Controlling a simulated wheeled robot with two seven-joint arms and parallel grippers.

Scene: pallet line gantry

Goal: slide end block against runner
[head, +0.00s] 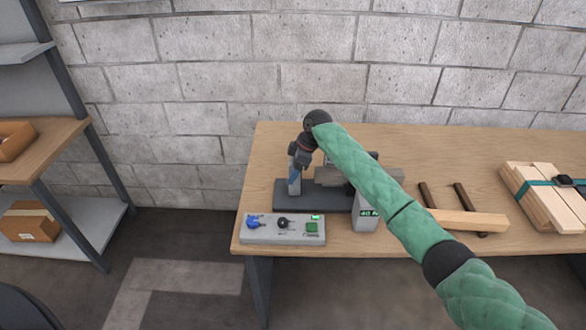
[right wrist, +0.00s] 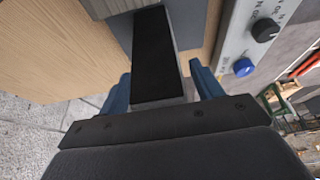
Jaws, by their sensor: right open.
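My right gripper (head: 295,180) reaches down at the left end of a dark base plate (head: 325,204) on the wooden table. Its blue fingers are open, one on each side of a block with a black top, seemingly the end block; it shows between the fingers in the right wrist view (right wrist: 155,55). I cannot tell whether the fingers touch it. A grey bar (head: 326,176), seemingly the runner, lies to the right of the gripper in the head view, partly hidden by my arm. The contact between block and bar is unclear. My left gripper is out of view.
A control box (head: 262,238) with blue and black knobs and a green button stands at the table's front left. A grey unit (head: 365,222) displays "40 N". To the right are a wooden bar (head: 465,219) with dark bars, and strapped boards (head: 545,205).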

